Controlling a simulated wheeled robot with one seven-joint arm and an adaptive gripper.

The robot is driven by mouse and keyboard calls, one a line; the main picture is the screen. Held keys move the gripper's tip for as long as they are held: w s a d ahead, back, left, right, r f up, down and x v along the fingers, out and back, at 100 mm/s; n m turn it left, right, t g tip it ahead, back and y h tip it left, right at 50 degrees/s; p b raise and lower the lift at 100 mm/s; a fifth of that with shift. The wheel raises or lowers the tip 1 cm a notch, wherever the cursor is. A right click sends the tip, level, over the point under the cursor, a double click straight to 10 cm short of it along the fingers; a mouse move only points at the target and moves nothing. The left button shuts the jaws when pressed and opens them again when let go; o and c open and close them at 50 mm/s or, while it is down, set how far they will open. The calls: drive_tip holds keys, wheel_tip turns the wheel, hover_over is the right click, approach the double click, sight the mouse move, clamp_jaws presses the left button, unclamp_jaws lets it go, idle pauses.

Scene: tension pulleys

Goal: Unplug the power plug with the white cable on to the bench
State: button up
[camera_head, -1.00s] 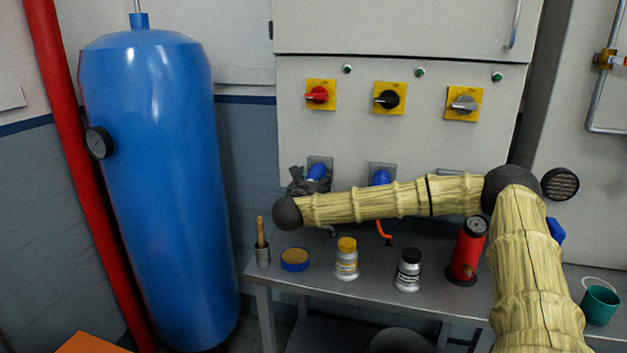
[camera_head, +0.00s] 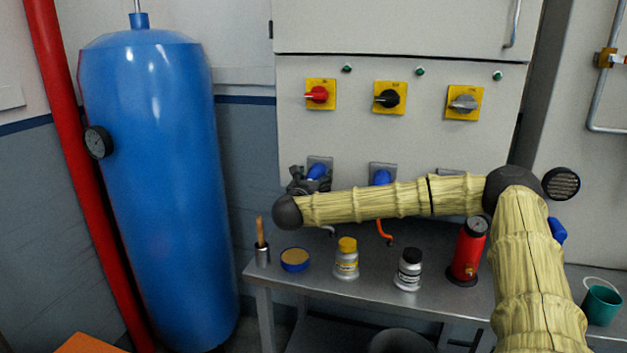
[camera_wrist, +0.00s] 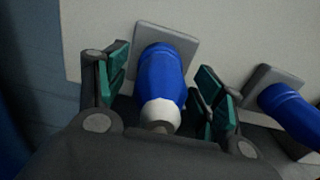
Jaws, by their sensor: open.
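A blue plug (camera_wrist: 163,78) with a white rear end sits in a grey wall socket (camera_wrist: 186,37) in the wrist view. My gripper (camera_wrist: 157,84) is open, with its green-padded fingers on either side of this plug and gaps showing to both. In the head view the same plug (camera_head: 317,172) shows at the left socket, with my gripper (camera_head: 300,178) at it, partly hidden by my arm. A second blue plug (camera_wrist: 287,108) sits in the socket to the right; it also shows in the head view (camera_head: 381,177). The white cable is mostly hidden.
The metal bench (camera_head: 330,287) below holds a brush in a cup (camera_head: 262,245), a blue tin (camera_head: 295,260), a yellow-capped bottle (camera_head: 346,260), a black-capped bottle (camera_head: 408,270) and a red cylinder (camera_head: 467,250). A blue tank (camera_head: 160,190) stands left. An orange cable (camera_head: 383,232) hangs above the bench.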

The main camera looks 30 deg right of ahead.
idle(0.3)
drive_tip(key=c, duration=1.4)
drive_tip(key=shift+s+a, duration=0.15)
drive_tip(key=shift+a, duration=0.05)
drive_tip(key=shift+c, duration=0.2)
drive_tip(key=shift+b+v, duration=0.6)
drive_tip(key=shift+v, duration=0.7)
drive_tip(key=shift+s, duration=0.1)
drive_tip(key=shift+b+v, duration=0.5)
drive_tip(key=shift+v, duration=0.9)
